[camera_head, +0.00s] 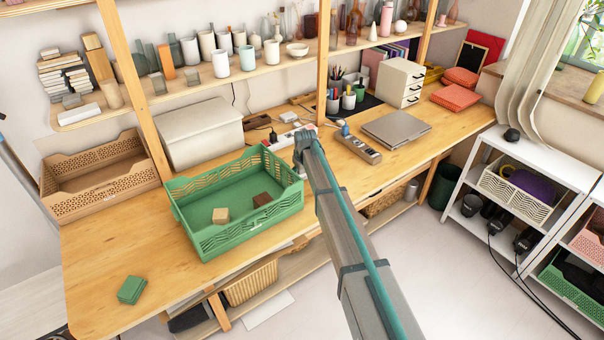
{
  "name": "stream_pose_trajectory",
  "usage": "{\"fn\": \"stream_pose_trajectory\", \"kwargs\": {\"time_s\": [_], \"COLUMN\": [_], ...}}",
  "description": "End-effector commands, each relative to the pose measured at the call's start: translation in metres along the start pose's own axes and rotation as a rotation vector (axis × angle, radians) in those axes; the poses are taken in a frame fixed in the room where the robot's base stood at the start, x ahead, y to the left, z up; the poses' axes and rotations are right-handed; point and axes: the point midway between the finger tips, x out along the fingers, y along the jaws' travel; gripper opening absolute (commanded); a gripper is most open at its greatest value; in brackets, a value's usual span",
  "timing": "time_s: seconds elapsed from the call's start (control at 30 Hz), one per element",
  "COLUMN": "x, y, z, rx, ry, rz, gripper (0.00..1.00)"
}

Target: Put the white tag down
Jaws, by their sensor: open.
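My gripper (303,148) reaches over the desk (210,272), just beyond the right rear corner of the green crate. It is small in view and seen from behind; its fingertips are partly hidden by the arm, and nothing shows held in it. A flat white piece (282,142) lies on the desk just left of the gripper, behind the crate. I cannot tell for sure whether it is the white tag, or whether the gripper touches it.
The green crate (240,240) holds a tan block (220,215) and a brown block (262,199). A white box (200,133) stands behind the crate. The desk's left front is mostly clear, with a green block (132,289).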

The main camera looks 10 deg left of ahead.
Motion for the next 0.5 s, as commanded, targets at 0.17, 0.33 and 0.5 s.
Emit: {"fn": "stream_pose_trajectory", "kwargs": {"time_s": [0.17,0.33,0.5], "x": [-0.020,-0.052,-0.085], "y": [-0.001,-0.001,-0.001], "z": [0.001,0.002,0.001], "rx": [0.000,0.000,0.000], "ry": [0.002,0.003,0.002], "rz": [0.001,0.001,0.001], "gripper": [0.78,0.78,0.78]}}
